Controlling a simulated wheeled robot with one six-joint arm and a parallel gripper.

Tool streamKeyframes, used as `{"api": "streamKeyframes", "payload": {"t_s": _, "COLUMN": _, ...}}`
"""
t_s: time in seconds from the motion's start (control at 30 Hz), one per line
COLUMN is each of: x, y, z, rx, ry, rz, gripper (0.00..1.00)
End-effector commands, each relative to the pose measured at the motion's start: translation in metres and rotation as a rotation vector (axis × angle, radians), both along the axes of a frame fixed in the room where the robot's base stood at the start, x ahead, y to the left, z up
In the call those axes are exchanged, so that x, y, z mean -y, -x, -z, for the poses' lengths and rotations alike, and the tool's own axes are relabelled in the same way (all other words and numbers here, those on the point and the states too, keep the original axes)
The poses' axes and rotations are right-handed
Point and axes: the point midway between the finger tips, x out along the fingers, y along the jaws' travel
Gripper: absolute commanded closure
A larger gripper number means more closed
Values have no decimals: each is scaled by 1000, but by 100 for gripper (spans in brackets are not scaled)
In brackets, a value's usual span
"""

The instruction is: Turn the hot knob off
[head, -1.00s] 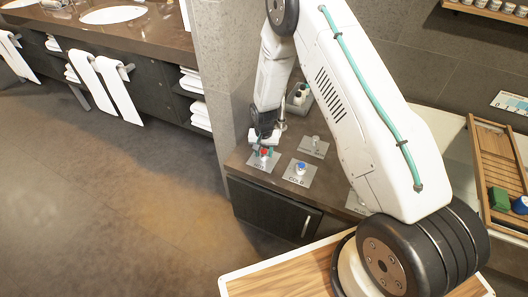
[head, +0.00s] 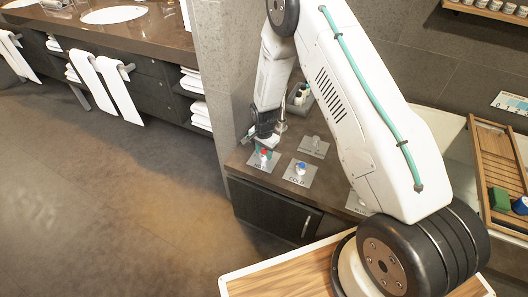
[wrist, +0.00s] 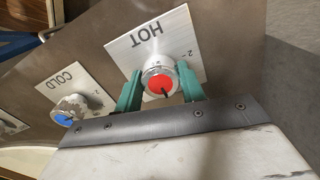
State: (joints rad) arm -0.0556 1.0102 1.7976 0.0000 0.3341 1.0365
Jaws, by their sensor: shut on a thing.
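The hot knob (wrist: 160,80) has a red cap with a dark pointer line and sits on a metal plate marked HOT (wrist: 158,40). In the wrist view the pointer line runs toward the bottom of the picture, toward my gripper. My gripper (wrist: 159,84) has its two teal fingers on either side of this knob and is shut on it. In the head view the red cap (head: 264,153) shows just under my gripper at the counter's left front corner. The off mark on the plate cannot be made out.
The cold knob (wrist: 70,110), with a blue cap, stands close beside on its own plate; it also shows in the head view (head: 301,168). Another plate with a knob (head: 315,145) lies behind. A grey caddy with bottles (head: 300,97) stands further back.

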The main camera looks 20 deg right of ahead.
Motion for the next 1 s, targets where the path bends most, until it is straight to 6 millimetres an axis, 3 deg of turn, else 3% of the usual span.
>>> {"api": "streamKeyframes", "payload": {"t_s": 0.37, "x": 0, "y": 0, "z": 0, "rx": 1, "ry": -1, "rz": 3, "gripper": 84}}
{"api": "streamKeyframes", "payload": {"t_s": 0.4, "x": 0, "y": 0, "z": 0, "rx": 1, "ry": -1, "rz": 3, "gripper": 52}}
{"api": "streamKeyframes", "payload": {"t_s": 0.47, "x": 0, "y": 0, "z": 0, "rx": 1, "ry": -1, "rz": 3, "gripper": 39}}
{"api": "streamKeyframes", "payload": {"t_s": 0.77, "x": 0, "y": 0, "z": -2, "rx": 1, "ry": -1, "rz": 3, "gripper": 39}}
{"api": "streamKeyframes", "payload": {"t_s": 1.0, "x": 0, "y": -1, "z": -36, "rx": 4, "ry": -1, "rz": 3, "gripper": 39}}
